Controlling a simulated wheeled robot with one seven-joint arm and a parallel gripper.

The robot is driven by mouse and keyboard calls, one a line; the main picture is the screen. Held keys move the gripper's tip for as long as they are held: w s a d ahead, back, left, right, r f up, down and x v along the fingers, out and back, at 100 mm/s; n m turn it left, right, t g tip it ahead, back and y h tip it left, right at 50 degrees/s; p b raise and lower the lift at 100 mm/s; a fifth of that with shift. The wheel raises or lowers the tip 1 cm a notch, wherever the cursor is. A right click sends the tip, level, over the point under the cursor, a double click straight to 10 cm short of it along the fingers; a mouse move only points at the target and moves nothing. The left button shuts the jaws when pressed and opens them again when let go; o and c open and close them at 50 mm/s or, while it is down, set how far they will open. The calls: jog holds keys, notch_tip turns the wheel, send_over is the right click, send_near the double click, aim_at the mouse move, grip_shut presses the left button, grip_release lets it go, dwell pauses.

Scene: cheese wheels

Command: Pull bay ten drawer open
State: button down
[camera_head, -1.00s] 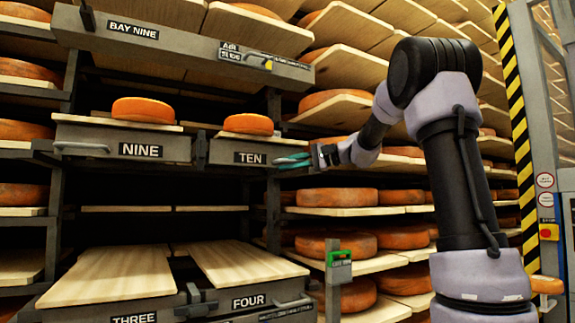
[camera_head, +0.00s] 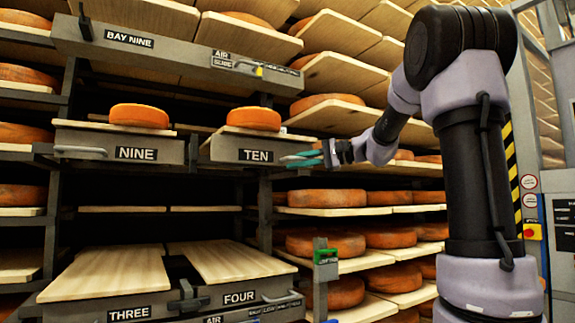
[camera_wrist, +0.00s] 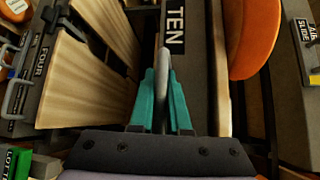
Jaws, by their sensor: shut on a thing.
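The bay ten drawer (camera_head: 228,149) has a grey front with a white-on-black TEN label (camera_head: 263,156). A cheese wheel (camera_head: 253,119) rests on its board. The label also shows at the top of the wrist view (camera_wrist: 175,24). My gripper (camera_head: 303,158) is at the right part of this front, with teal fingers. In the wrist view my gripper (camera_wrist: 161,112) is shut on the drawer's grey bar handle (camera_wrist: 162,72), which runs between the fingers. The handle is mostly hidden by the fingers in the head view.
The bay nine drawer (camera_head: 82,141) with its own cheese is left of ten. Drawers three (camera_head: 105,290) and four (camera_head: 226,265) stick out below, with bare boards. An overhead beam (camera_head: 160,55) crosses above. Cheese racks fill the right; a striped post (camera_head: 513,175) stands behind my arm.

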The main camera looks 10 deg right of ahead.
jog(key=s+d, duration=0.2)
jog(key=s, duration=0.5)
jog(key=s+d, duration=0.2)
jog(key=s, duration=0.6)
jog(key=shift+s+d, duration=0.25)
jog(key=shift+d, duration=0.15)
jog(key=shift+f, duration=0.1)
jog(key=c, duration=0.9)
grip_release()
jog(key=v, duration=1)
jog(key=shift+d, duration=0.4)
jog(key=shift+s, duration=0.1)
